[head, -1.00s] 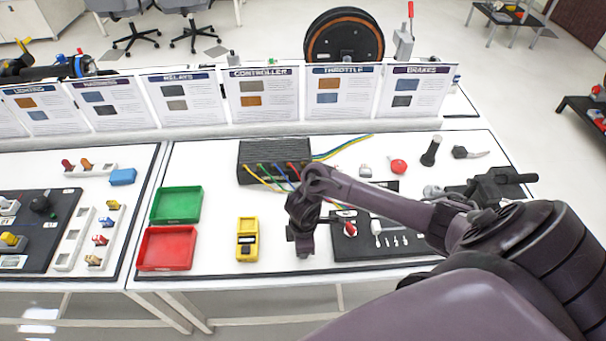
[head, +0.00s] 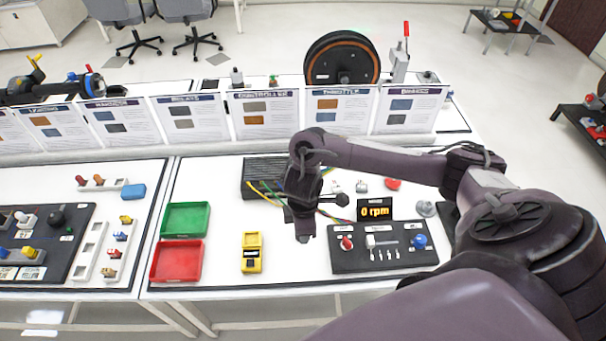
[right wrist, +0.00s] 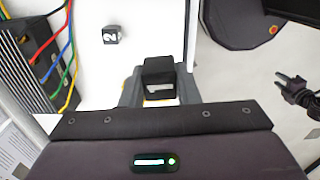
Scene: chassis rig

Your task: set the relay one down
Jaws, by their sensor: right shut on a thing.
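In the right wrist view my right gripper (right wrist: 159,88) is shut on a small black block (right wrist: 158,68), taken as relay one; no number is readable on it. Another black block marked 2 (right wrist: 111,35) lies apart on the white tabletop, up and left of it. In the head view my right gripper (head: 304,232) points down over the table in front of the black controller box (head: 255,178). The held block cannot be made out there, and its height above the table is unclear. A dark jaw-like part, seemingly my left gripper (right wrist: 300,95), shows at the right wrist view's edge.
A green tray (head: 186,204) and a red tray (head: 160,278) stand left of a yellow meter (head: 252,266). A black panel with knobs (head: 350,266) and a 0 rpm display (head: 375,209) are to the right. Coloured wires (right wrist: 67,60) leave the controller. White table shows around the meter.

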